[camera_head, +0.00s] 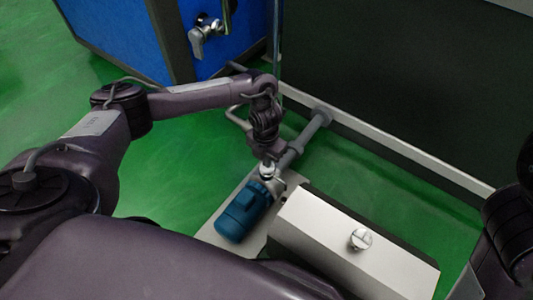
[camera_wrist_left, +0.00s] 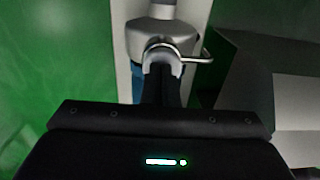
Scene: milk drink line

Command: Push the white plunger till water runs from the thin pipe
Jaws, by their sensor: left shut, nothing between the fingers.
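My left gripper (camera_head: 267,163) points down just above the pump, at the small pale metal top (camera_head: 267,174) beside the blue motor (camera_head: 240,213). Its fingers (camera_wrist_left: 161,72) are shut and empty in the left wrist view, with their tips at a bent metal loop (camera_wrist_left: 190,50) on the grey pump body (camera_wrist_left: 150,35). I cannot tell whether they touch it. I cannot clearly make out a white plunger; the fingers may hide it. A thin pale upright pipe (camera_head: 277,45) stands behind the gripper, and its upper end is out of view. My right gripper is not in view.
A white box (camera_head: 325,235) with a round metal knob (camera_head: 361,239) stands right of the motor. A grey pipe (camera_head: 308,132) runs back to the dark wall (camera_head: 390,70). A blue cabinet (camera_head: 125,35) with a metal tap (camera_head: 200,38) is behind. Green floor (camera_head: 165,180) is clear at left.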

